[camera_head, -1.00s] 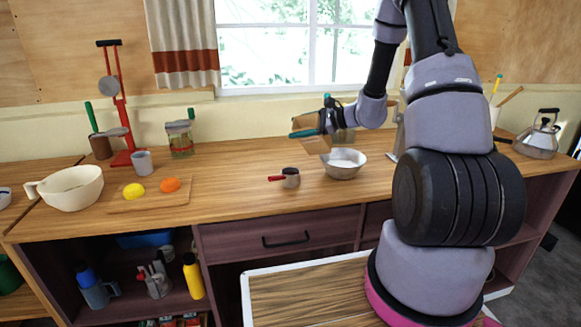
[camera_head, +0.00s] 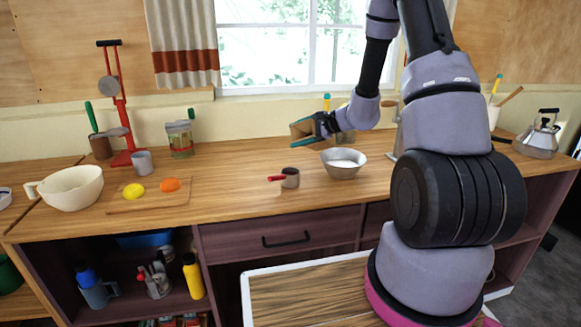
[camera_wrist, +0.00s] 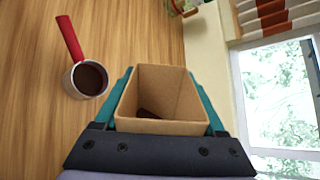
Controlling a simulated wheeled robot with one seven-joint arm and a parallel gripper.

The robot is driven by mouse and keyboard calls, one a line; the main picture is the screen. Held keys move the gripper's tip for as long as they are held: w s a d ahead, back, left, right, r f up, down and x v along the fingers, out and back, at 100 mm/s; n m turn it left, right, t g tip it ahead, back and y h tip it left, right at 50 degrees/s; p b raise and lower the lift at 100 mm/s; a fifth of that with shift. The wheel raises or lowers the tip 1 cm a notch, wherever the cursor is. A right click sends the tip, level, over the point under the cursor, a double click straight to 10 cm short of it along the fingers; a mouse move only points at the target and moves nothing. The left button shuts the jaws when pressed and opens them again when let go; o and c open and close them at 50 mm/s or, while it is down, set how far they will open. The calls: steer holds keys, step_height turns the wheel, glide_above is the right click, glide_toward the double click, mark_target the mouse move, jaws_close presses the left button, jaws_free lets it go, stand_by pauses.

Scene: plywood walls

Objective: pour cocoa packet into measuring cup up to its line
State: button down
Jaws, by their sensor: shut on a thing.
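The cocoa packet (camera_head: 301,129) is an open-topped brown cardboard box, raised above the back of the counter. My gripper (camera_head: 313,127) is shut on it, with teal fingers along two sides. In the wrist view the packet (camera_wrist: 165,126) shows its open mouth, with a little dark brown cocoa low inside. The measuring cup (camera_head: 291,178) is small and grey with a red handle pointing left. It stands upright on the counter, below and in front of the packet, apart from it. In the wrist view the cup (camera_wrist: 88,80) holds dark brown cocoa; I cannot make out its line.
A metal bowl (camera_head: 343,164) stands just right of the cup. A board (camera_head: 150,205) with a yellow and an orange item lies to the left, beside a large cream cup (camera_head: 69,190). A glass jar (camera_head: 180,140) stands at the back.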

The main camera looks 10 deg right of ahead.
steer(key=shift+s+a+f+n+t+h, duration=0.15)
steer(key=shift+a+f+n+t+h, duration=0.1)
steer(key=shift+f+n+h, duration=0.35)
steer(key=shift+s+a+f+n+t+h, duration=0.15)
steer(key=shift+f+n+t+h, duration=0.1)
steer(key=shift+f+n+h, duration=0.35)
stand_by(4.8)
steer(key=shift+a+n+t, duration=0.15)
steer(key=shift+n+t, duration=0.15)
steer(key=shift+n, duration=0.1)
stand_by(1.6)
